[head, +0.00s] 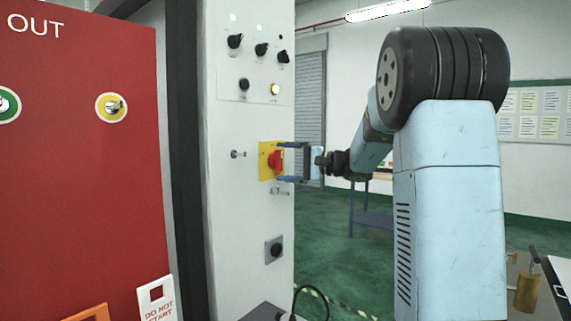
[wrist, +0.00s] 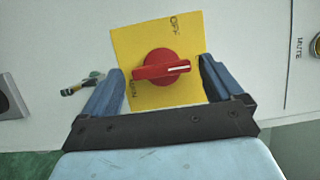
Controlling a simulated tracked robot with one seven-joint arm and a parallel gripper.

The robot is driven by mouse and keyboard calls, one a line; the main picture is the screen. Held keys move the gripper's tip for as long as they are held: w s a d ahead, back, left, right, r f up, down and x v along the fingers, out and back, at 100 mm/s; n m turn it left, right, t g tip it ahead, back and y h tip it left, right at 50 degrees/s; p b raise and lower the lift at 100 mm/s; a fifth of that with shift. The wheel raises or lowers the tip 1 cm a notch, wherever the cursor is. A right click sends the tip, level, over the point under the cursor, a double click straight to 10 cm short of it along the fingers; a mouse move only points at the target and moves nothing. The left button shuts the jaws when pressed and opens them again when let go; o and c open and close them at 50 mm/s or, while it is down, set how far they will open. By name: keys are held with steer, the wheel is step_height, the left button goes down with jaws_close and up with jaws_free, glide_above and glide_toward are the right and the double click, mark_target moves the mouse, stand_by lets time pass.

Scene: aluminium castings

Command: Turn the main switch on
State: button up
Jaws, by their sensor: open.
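The main switch is a red rotary knob (wrist: 160,67) on a yellow plate (wrist: 140,42), mounted on a pale cabinet front. In the wrist view its bar lies nearly level, with a white line at its right end. The plate's lettering is turned: "OFF" near the top right, "ON" at the lower left. The knob also shows in the head view (head: 274,162). My gripper (head: 281,162) is open and faces the plate. Its blue fingers stand on either side of the knob, one above and one below in the head view. In the wrist view there are gaps between knob and fingers.
The cabinet (head: 225,195) has several black knobs and a lit button (head: 275,89) above the switch. A small key-like fitting (head: 238,154) sticks out left of it. A red lockout board (head: 85,180) stands at the left.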

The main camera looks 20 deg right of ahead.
steer(key=v, duration=1.3)
steer(key=shift+s+f, duration=0.1)
steer(key=shift+f, duration=0.1)
steer(key=s+a+f+n+g+h, duration=0.1)
steer(key=s+a+f+g+h, duration=0.2)
steer(key=s+a, duration=0.4)
steer(key=s+a+f+n+g+h, duration=0.1)
steer(key=s+a+f+g+h, duration=0.15)
steer(key=s+a, duration=0.4)
steer(key=s+d+f+n+t+h, duration=0.1)
steer(key=s+f+h, duration=0.3)
steer(key=s, duration=0.4)
steer(key=s+d+f+n+t+h, duration=0.1)
steer(key=s+f+n+h, duration=0.2)
steer(key=s, duration=0.6)
step_height(320, 180, down, 2)
steer(key=h, duration=0.3)
steer(key=shift+f, duration=0.25)
